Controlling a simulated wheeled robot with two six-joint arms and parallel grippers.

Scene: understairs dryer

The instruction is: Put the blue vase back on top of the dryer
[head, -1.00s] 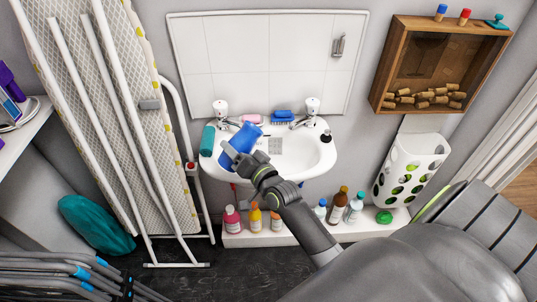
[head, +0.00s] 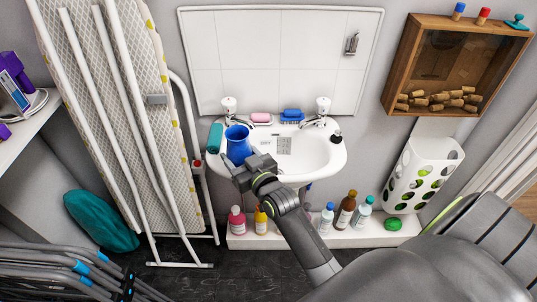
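The blue vase (head: 238,143) stands about upright at the left side of the white sink, its open mouth facing up. My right gripper (head: 242,165) is at the near side of the vase, its fingers apart around the vase's lower part. Whether the fingers press on the vase or are only beside it, I cannot tell. The gripper partly hides the vase's base, so I cannot see what it rests on. My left gripper is not in view.
The sink (head: 318,157) holds a teal roll (head: 215,138), a pink soap (head: 261,118) and a blue brush (head: 292,115). Several bottles stand on a low white ledge (head: 290,239) below. An ironing board (head: 130,110) leans at left. A wooden box (head: 395,75) hangs at right.

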